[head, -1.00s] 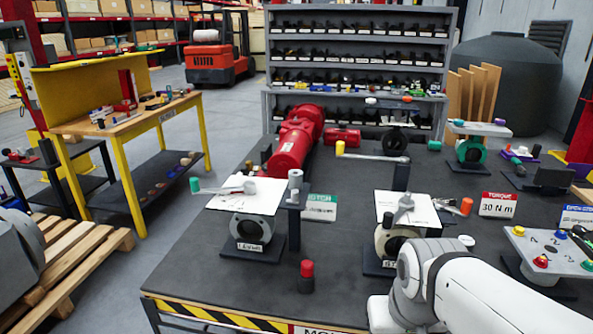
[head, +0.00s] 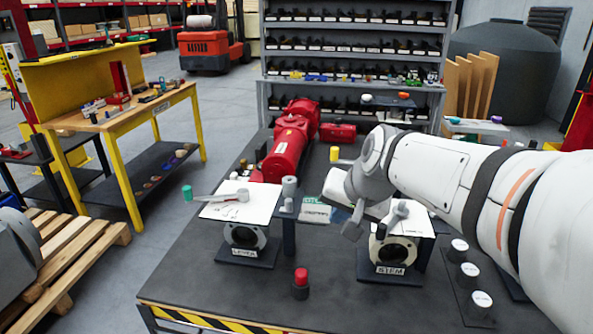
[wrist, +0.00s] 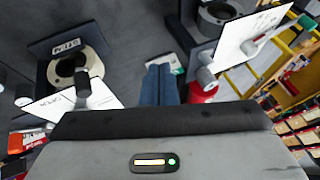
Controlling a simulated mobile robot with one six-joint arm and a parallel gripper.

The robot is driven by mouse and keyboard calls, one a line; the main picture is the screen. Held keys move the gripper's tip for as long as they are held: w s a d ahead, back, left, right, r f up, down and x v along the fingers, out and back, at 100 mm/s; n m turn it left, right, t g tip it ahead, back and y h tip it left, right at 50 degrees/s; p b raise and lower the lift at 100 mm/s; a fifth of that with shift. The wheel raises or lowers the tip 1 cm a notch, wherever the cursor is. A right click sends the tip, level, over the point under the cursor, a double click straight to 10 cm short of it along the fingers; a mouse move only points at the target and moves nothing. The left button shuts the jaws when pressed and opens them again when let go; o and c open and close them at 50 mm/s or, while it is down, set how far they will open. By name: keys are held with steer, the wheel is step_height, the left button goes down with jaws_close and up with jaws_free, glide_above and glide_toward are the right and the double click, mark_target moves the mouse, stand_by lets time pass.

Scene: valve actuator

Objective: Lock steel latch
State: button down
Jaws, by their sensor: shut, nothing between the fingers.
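A grey steel cylinder (head: 289,188) stands on a dark post beside the left valve (head: 245,235); it looks like the latch, but I cannot be sure. In the wrist view a grey cylinder (wrist: 206,78) shows right of my fingers, at the edge of a white plate (wrist: 245,40). On the left valve's plate lies a lever with a green end (head: 187,193). My gripper (wrist: 160,75) is shut and empty, its bluish fingers close together over the table between the two valves. In the head view, my wrist hides part of the right valve (head: 393,250) and its plate.
A red actuator (head: 290,145) lies behind the left valve. A red-capped dark peg (head: 301,283) stands near the front edge. Several white-topped pieces (head: 469,270) lie at right. The dark table (head: 215,305) is clear at front left.

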steer(key=shift+m+t+y, duration=0.3)
steer(key=shift+m+t, duration=0.1)
steer(key=shift+t, duration=0.1)
steer(key=w+r, duration=0.1)
steer(key=w+a+r, duration=0.1)
steer(key=w+r, duration=0.1)
steer(key=shift+r, duration=0.2)
steer(key=shift+f, duration=0.1)
steer(key=shift+w+a+f+p, duration=0.5)
steer(key=shift+w+a+f, duration=0.5)
steer(key=shift+w+f, duration=0.25)
steer(key=shift+w+a+f+p, duration=0.5)
steer(key=shift+w+a+f, duration=0.6)
steer(key=shift+f, duration=0.3)
steer(key=shift+w+a+f+p, duration=0.5)
steer(key=shift+w+a+f, duration=0.4)
steer(key=shift+w+f, duration=0.4)
steer(key=shift+w, duration=0.1)
